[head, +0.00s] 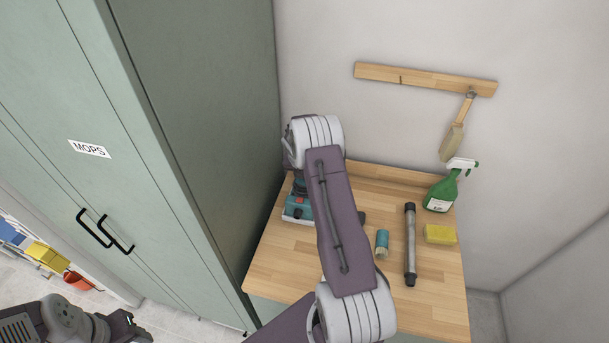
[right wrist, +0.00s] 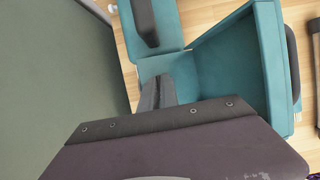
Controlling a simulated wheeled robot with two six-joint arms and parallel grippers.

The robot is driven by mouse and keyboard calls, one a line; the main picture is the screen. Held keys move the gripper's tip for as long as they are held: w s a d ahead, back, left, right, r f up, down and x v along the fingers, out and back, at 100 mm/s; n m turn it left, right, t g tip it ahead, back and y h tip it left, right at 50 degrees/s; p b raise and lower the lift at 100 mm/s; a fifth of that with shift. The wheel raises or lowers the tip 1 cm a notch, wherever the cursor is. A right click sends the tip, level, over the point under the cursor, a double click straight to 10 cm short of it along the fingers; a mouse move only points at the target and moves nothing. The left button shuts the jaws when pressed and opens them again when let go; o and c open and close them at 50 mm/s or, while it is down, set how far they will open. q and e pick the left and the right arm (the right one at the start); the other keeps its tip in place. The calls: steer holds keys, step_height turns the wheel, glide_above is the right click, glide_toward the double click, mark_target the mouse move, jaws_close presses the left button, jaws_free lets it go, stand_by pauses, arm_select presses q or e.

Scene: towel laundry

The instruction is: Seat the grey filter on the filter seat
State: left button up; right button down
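A teal appliance (head: 297,207) with a pale base stands at the bench's left side, partly hidden by my right arm. In the right wrist view its teal housing (right wrist: 212,75) fills the upper middle, with a hollow, walled part at right. My right gripper (right wrist: 158,85) shows there as grey fingers close together over the housing; whether something thin is between the tips is unclear. In the head view that gripper is hidden behind my arm. I cannot make out a grey filter or the filter seat. My left gripper (head: 130,324) is at the lower left, far from the bench.
The wooden bench (head: 275,262) also holds a teal cylinder (head: 382,243), a grey tube (head: 410,245), a yellow sponge (head: 440,234) and a green spray bottle (head: 441,192). A brush (head: 453,135) hangs from a wall rail. A tall green cabinet (head: 215,120) borders the bench's left.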

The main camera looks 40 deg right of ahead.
steer(key=shift+p, duration=0.35)
steer(key=shift+f+b, duration=0.7)
steer(key=shift+f, duration=0.75)
stand_by(0.7)
steer(key=c, duration=1.1)
jaws_free()
steer(key=shift+o, duration=0.2)
step_height(320, 180, up, 7)
steer(key=p, duration=0.7)
steer(key=shift+r, duration=0.1)
